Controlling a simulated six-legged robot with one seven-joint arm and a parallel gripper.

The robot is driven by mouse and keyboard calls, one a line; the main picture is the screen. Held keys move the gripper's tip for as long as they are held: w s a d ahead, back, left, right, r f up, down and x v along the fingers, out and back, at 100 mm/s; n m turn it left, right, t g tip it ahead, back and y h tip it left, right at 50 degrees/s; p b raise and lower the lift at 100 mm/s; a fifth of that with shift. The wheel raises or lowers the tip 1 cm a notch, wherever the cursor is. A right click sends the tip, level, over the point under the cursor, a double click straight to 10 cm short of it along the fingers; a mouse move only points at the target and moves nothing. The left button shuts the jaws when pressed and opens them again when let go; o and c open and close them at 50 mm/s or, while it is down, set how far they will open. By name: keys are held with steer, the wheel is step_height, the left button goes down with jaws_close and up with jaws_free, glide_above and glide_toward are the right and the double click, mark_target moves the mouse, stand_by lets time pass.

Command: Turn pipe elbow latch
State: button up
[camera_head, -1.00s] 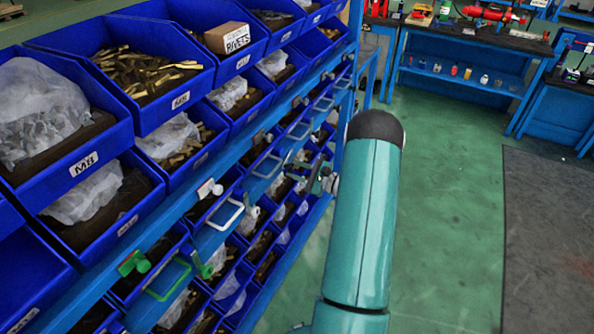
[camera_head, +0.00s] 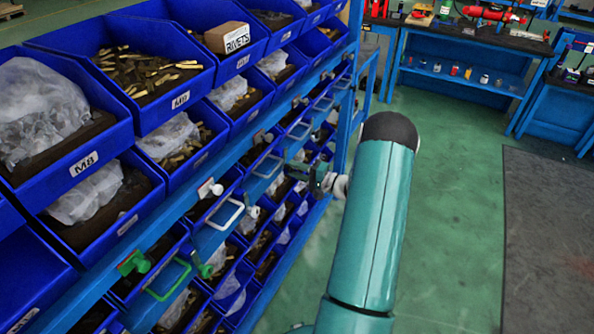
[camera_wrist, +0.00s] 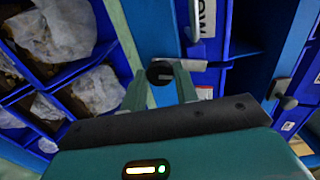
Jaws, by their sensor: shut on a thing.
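Several U-shaped latches run along the blue rack's rail in the head view: a green one (camera_head: 168,279), a white one (camera_head: 225,215) and grey ones (camera_head: 268,166) farther along. My gripper (camera_head: 310,177) is at the rail beyond the grey latch, partly hidden by my teal arm. In the wrist view my gripper (camera_wrist: 160,78) has its two teal fingers either side of a dark round-ended latch part (camera_wrist: 160,72). The fingers are closed on it. A pale bar (camera_wrist: 190,65) extends right from that part. Which latch it belongs to is hard to tell.
Blue bins (camera_head: 95,170) with bagged and loose metal parts fill the rack on the left. A cardboard RIVETS box (camera_head: 228,38) lies in an upper bin. Green floor (camera_head: 450,200) is open to the right, with workbenches (camera_head: 465,65) behind.

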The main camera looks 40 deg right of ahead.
steer(key=shift+n, duration=0.6)
steer(key=o, duration=1)
steer(key=shift+s, duration=0.1)
steer(key=v, duration=1.3)
steer(key=shift+s, duration=0.35)
steer(key=shift+d, duration=0.1)
